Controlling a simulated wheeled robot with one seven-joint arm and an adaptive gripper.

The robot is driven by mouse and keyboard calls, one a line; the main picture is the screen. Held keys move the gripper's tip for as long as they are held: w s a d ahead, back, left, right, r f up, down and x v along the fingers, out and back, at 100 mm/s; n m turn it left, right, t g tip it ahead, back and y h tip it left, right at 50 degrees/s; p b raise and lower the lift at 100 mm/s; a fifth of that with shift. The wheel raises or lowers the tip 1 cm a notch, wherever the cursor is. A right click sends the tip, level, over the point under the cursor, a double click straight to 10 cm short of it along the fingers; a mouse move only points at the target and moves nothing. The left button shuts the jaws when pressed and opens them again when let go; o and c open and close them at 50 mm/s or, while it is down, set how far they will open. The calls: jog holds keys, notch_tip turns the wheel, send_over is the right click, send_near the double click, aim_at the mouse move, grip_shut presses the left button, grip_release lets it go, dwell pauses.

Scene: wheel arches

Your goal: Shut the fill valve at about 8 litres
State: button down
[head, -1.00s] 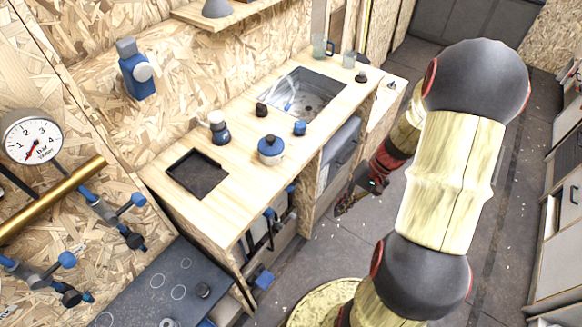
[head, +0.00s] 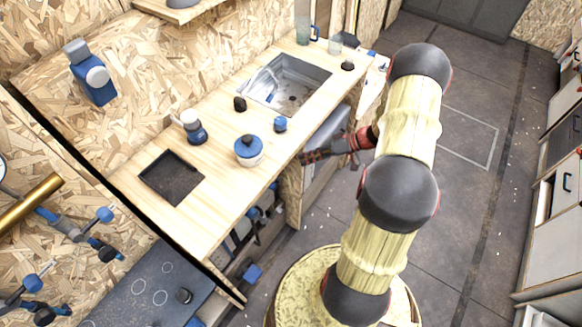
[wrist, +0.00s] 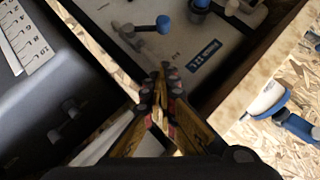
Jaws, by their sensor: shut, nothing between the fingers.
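My gripper (head: 304,158) is at the front edge of the wooden counter, beside the grey tank (head: 330,130) below it. In the wrist view my gripper (wrist: 161,75) is shut and empty, its fingertips together. Beyond the tips is a pale panel with a blue label (wrist: 205,52) and a small lever valve with a blue knob (wrist: 163,24). The tips look apart from it. I cannot tell if it is the fill valve. The dark tank (wrist: 60,110) at left carries a white marked scale (wrist: 25,42); its level is not readable.
The counter holds a sink (head: 288,85), a blue-lidded pot (head: 248,151), a grinder-like item (head: 190,127) and a black tray (head: 171,177). Blue-handled pipe valves (head: 104,215) are on the left wall. Floor (head: 460,135) right of my arm is clear.

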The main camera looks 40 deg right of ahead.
jog(key=s+f+b+x, duration=0.1)
jog(key=s+b+x, duration=0.1)
jog(key=x, duration=1)
jog(key=shift+a+f+b, duration=0.25)
jog(key=shift+a+b, duration=0.2)
jog(key=shift+b, duration=0.05)
